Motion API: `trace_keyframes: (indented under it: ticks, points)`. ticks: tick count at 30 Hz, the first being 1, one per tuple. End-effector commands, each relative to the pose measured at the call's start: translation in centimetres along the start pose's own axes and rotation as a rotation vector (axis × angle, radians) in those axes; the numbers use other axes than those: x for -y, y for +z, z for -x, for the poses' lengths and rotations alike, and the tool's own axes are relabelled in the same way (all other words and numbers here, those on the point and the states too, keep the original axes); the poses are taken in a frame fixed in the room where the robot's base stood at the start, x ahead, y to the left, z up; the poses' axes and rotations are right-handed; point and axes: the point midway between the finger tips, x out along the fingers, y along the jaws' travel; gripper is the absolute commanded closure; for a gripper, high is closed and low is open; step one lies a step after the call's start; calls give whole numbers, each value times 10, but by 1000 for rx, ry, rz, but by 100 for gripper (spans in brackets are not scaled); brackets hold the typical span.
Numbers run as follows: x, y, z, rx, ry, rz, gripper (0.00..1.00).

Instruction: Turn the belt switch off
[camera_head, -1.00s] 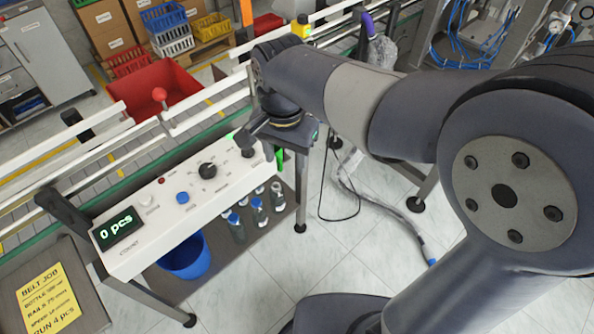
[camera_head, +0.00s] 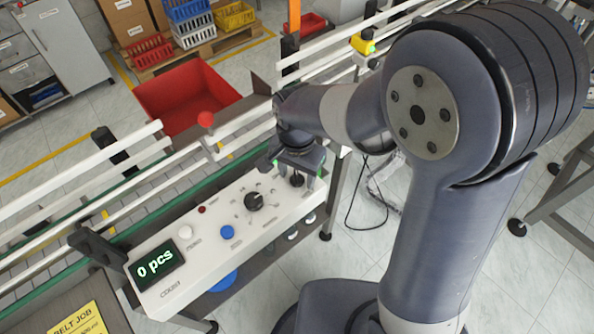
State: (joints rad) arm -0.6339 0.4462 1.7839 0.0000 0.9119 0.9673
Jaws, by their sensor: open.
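The white control panel (camera_head: 214,241) runs along the front of the conveyor. A black knob (camera_head: 297,180) at its right end looks like the belt switch; its setting is too small to read. My gripper (camera_head: 298,168) is open and points down over this end of the panel, with the knob just below or between its fingers. I cannot tell whether they touch. The gripper hides part of the panel around the knob.
The panel also carries a large black dial (camera_head: 254,201), a blue button (camera_head: 227,232), a white button (camera_head: 185,231), a small red lamp (camera_head: 202,209) and a display (camera_head: 156,263) reading "0 pcs". A red bin (camera_head: 190,97) lies beyond.

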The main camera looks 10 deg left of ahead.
Motion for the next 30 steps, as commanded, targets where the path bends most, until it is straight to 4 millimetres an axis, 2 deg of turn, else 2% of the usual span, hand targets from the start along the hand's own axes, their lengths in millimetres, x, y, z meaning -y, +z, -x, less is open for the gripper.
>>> trace_keyframes:
  ticks: [7,24,30]
  points:
    - [0,0,-1,-1,-1,0,46]
    - [0,0,0,0,-1,0,91]
    - [0,0,-1,0,-1,14,91]
